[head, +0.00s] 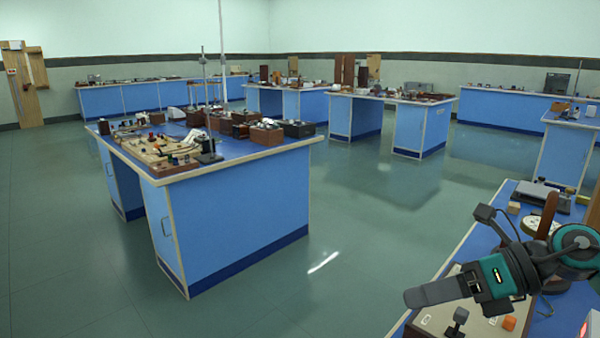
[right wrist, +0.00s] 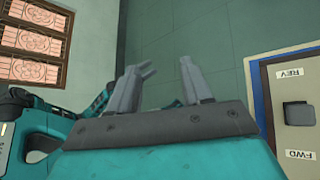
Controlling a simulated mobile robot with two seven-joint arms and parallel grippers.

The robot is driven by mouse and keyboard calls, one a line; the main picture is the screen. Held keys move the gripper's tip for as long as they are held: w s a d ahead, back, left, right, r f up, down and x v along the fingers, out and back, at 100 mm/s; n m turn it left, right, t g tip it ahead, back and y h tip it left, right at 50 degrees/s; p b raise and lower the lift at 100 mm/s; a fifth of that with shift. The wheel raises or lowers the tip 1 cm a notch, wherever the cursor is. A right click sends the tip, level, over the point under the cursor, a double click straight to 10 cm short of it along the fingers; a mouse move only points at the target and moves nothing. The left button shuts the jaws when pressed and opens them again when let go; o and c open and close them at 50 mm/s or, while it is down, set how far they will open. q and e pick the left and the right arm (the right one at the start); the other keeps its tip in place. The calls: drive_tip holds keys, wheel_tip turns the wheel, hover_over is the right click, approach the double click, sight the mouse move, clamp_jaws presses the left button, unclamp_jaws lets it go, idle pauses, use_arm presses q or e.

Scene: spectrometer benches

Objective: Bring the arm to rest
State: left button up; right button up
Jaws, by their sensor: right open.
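My right arm comes in at the lower right of the head view, over the near blue bench (head: 470,250). My right gripper (head: 435,292) is held out toward the left, above a light control box (head: 430,318). In the right wrist view my right gripper (right wrist: 163,72) has its two grey fingers apart, with nothing between them but green floor behind. My left gripper does not show clearly in either view.
The control box has a dark knob (head: 456,320) and an orange button (head: 509,323). In the right wrist view a panel (right wrist: 298,130) reads REV and FWD. A blue bench (head: 235,190) with instruments stands left; open green floor (head: 370,220) lies between.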

drive_tip(key=w+a+f+m+t+y+p, duration=0.15)
drive_tip(key=a+m+t+y, duration=0.4)
drive_tip(key=m, duration=0.65)
drive_tip(key=s+d+f+m+t+h+p, duration=0.1)
drive_tip(key=s+f+m+t+h, duration=0.15)
drive_tip(key=f+m+h, duration=0.7)
drive_tip(key=s+d+f+m+t+h, duration=0.2)
drive_tip(key=f+m+t+h, duration=0.15)
drive_tip(key=f+m, duration=0.6)
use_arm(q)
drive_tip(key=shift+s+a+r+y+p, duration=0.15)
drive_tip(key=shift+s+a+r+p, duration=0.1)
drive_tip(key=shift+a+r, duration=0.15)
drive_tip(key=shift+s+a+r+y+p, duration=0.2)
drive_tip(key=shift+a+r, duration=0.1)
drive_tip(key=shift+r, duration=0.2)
use_arm(e)
drive_tip(key=s+a+f+m+g+h, duration=0.1)
drive_tip(key=s+f+m+g+h, duration=0.1)
drive_tip(key=s+f+m+g, duration=0.2)
drive_tip(key=s+f+m, duration=0.2)
drive_tip(key=s+m, duration=0.2)
drive_tip(key=shift+s+f, duration=0.2)
drive_tip(key=shift+f, duration=0.05)
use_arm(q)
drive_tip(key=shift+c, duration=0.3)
use_arm(e)
drive_tip(key=shift+a+g, duration=0.1)
drive_tip(key=shift+g, duration=0.15)
drive_tip(key=shift+c, duration=0.4)
